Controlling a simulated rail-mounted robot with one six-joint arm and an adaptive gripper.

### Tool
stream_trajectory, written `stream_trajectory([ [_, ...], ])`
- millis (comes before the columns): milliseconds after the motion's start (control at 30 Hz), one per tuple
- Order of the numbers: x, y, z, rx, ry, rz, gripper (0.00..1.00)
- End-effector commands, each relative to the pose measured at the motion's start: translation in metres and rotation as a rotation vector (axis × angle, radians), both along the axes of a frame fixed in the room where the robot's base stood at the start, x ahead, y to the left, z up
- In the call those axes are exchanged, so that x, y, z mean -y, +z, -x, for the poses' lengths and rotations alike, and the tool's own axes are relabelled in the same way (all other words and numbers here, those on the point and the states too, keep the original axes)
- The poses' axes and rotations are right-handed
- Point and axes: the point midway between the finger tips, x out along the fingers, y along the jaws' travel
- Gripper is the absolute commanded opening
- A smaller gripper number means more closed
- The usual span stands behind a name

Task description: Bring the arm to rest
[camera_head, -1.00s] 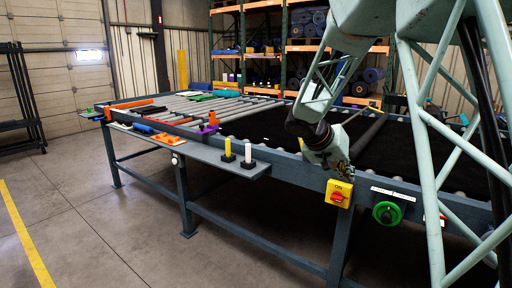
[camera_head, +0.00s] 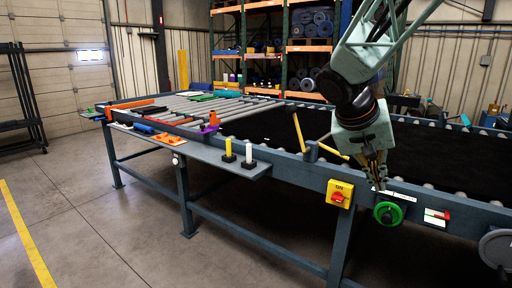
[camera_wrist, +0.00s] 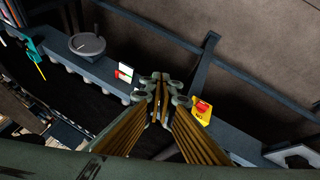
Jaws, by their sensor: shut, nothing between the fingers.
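My arm comes down from the top right in the head view. My gripper (camera_head: 377,184) hangs at the front edge of the belt table, fingers pointing down, above and a little left of the green knob (camera_head: 388,213). Its fingers are together with nothing between them. In the wrist view my gripper (camera_wrist: 161,82) shows its shut fingers pointing towards the table's front rail, where the yellow switch box (camera_wrist: 202,110) with its red knob is close by. The same yellow switch box (camera_head: 339,193) is left of my gripper in the head view.
The roller table (camera_head: 270,172) runs across the view with a black belt (camera_head: 440,150). Yellow handles (camera_head: 322,139) stand near the front rail. A side shelf (camera_head: 215,162) carries yellow and white posts. A grey handwheel (camera_wrist: 87,45) is on the front rail. Floor at front left is clear.

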Motion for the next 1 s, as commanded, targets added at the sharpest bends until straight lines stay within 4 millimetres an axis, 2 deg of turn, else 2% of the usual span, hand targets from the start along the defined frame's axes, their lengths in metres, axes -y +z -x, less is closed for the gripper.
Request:
stream_trajectory([
  [400, -0.012, 0.018, 0.082, -0.043, 0.053, -0.073, 0.0],
  [1000, -0.041, 0.027, 0.193, -0.085, 0.162, -0.184, 0.0],
])
